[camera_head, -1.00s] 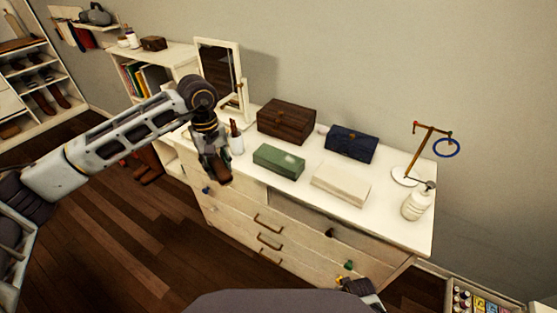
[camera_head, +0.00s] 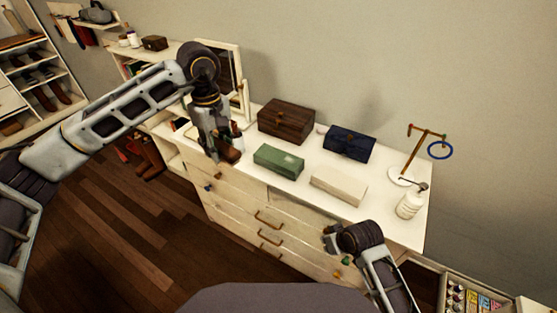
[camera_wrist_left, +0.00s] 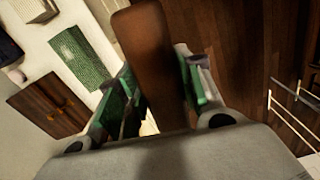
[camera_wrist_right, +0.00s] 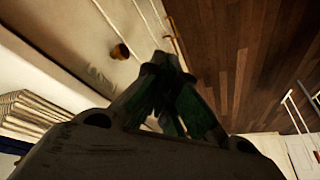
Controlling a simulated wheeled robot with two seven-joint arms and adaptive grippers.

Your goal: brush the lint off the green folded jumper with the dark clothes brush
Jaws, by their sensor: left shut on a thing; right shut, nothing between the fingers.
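The green folded jumper (camera_head: 279,160) lies flat on the white dresser top, near its front edge; it also shows in the left wrist view (camera_wrist_left: 82,57). My left gripper (camera_head: 222,145) is shut on the dark brown clothes brush (camera_head: 229,155), just left of the jumper and apart from it. In the left wrist view the brush (camera_wrist_left: 150,55) juts out from between the fingers.
A jewellery stand (camera_head: 416,155) and white bottle (camera_head: 410,203) are at the right end. A mirror stands behind my left gripper.

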